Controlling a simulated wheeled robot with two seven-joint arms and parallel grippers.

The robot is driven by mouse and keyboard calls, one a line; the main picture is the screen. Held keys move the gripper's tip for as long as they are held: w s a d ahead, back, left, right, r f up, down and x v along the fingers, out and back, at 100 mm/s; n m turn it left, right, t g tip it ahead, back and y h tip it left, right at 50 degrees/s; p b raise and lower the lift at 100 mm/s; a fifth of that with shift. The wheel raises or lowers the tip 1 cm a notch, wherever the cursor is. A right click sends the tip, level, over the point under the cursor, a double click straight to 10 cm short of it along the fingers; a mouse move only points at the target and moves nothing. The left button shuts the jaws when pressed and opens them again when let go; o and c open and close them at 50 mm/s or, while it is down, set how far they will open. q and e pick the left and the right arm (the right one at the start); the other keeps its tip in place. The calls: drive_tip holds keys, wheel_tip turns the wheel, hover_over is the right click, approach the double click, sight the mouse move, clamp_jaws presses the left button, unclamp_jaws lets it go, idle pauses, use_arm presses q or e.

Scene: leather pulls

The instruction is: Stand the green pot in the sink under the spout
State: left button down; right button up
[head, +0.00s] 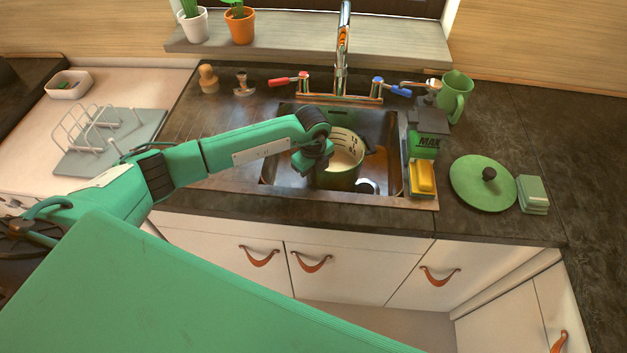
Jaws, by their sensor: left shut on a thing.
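The green pot (342,177) is upright inside the sink (390,135), in its middle, with a pale inside and a dark handle at its right. My left gripper (309,162) is at the pot's left side and is shut on it there; my own wrist hides the fingertips and that side of the pot. The spout (343,35) rises behind the sink, above the pot's far side in the picture. Whether the pot touches the sink floor I cannot tell. My right gripper is not in view.
Red (288,80) and blue (392,88) tap handles flank the spout. A green lid (482,183) and green jug (455,95) are on the right counter. A dish rack (95,130) is left.

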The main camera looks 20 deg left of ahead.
use_arm(q)
wheel_tip(320, 180, down, 4)
drive_tip(key=shift+r+p, duration=0.1)
drive_tip(key=shift+p, duration=0.25)
drive_tip(key=shift+f, duration=0.2)
drive_tip(key=shift+f, duration=0.2)
drive_tip(key=c, duration=1.5)
unclamp_jaws()
drive_tip(key=shift+r, duration=0.1)
